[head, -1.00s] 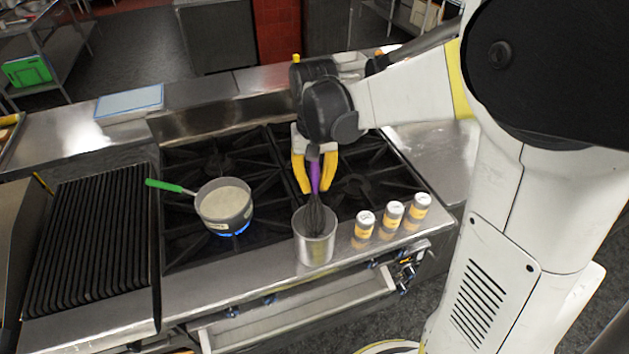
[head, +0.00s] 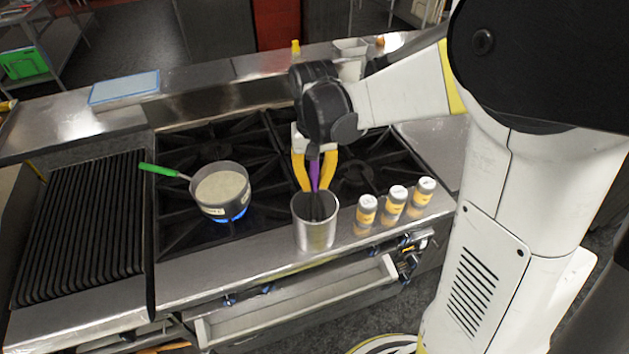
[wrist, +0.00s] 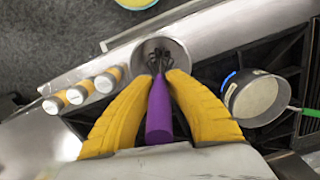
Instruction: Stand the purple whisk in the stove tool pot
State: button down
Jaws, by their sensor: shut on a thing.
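The purple whisk (head: 315,176) hangs head-down from my gripper (head: 315,172), its dark wires inside the mouth of the metal tool pot (head: 316,234). My gripper's yellow fingers are shut on the whisk's handle, above the pot's rim. In the wrist view the purple handle (wrist: 159,112) lies between the fingers (wrist: 160,85), and the wire head reaches into the round pot (wrist: 178,52). The pot stands on the steel front ledge of the stove. How deep the wires sit is hidden by the pot wall.
Three yellow-labelled shakers (head: 395,203) stand in a row right of the pot. A saucepan (head: 220,190) with a green handle sits left on a lit blue flame. A ribbed grill (head: 85,225) is at far left. An open drawer (head: 300,308) juts out below the ledge.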

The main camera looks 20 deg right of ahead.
jog(key=c, duration=1.4)
grip_release()
jog(key=shift+o, duration=0.2)
jog(key=r, duration=1.2)
jog(key=shift+w, duration=0.2)
jog(key=s+f+n+t+b, duration=0.2)
jog(key=s+f+t+b, duration=0.5)
jog(key=s+f+b, duration=0.6)
notch_tip(320, 180, down, 4)
jog(key=shift+r+t+b, duration=0.15)
jog(key=shift+t+b, duration=0.15)
jog(key=shift+b, duration=0.2)
